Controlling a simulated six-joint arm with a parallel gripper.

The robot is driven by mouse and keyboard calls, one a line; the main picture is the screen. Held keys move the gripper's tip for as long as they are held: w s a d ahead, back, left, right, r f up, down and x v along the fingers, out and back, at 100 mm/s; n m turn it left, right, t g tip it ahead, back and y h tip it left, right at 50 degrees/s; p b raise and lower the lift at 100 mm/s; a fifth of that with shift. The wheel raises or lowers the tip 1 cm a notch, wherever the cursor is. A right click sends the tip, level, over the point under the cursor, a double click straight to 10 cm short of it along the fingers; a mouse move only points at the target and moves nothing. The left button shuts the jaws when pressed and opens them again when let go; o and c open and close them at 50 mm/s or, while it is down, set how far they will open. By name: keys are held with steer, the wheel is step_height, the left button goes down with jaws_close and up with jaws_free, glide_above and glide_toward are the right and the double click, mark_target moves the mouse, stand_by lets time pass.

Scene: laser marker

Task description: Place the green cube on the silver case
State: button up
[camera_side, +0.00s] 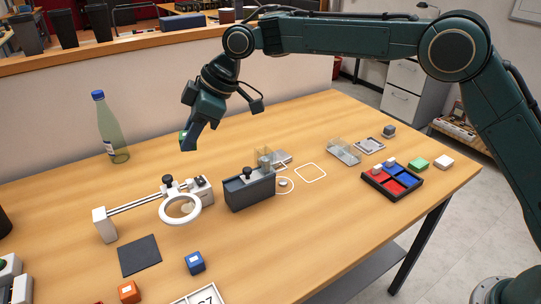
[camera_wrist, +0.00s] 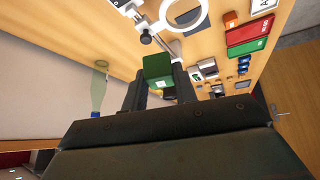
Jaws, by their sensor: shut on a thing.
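The green cube (camera_wrist: 158,67) sits between the fingers of my gripper (camera_wrist: 158,84) in the wrist view. In the side view only a small green patch of the cube (camera_side: 182,135) shows at my gripper (camera_side: 189,138), which is shut on it. The gripper is high above the back left of the table, right of the bottle. Several silver-grey pieces lie on the table: a flat piece (camera_side: 281,158) behind the dark marker unit, a shallow clear-and-grey box (camera_side: 343,152) and a framed grey piece (camera_side: 369,146). I cannot tell which one is the silver case.
A green bottle (camera_side: 113,130) stands at the back left. A ring magnifier on a rail (camera_side: 180,209) and a dark unit (camera_side: 249,189) stand mid-table. A blue cube (camera_side: 195,263), an orange cube (camera_side: 129,292) and a dark mat (camera_side: 139,255) lie in front. A red-blue tray (camera_side: 392,181) is right.

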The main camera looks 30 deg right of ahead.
steer(key=w+d+m, duration=0.3)
steer(key=w+d, duration=0.3)
steer(key=d, duration=0.6)
steer(key=m+t+h, duration=0.1)
steer(key=m, duration=0.1)
glide_above(278, 158)
steer(key=shift+f, duration=9.55)
steer(key=shift+f, duration=0.15)
steer(key=o, duration=0.9)
steer(key=shift+o, duration=0.2)
steer(key=shift+r, duration=0.2)
steer(key=v, duration=1.2)
steer(key=shift+s+a, duration=0.2)
steer(key=shift+a, duration=0.05)
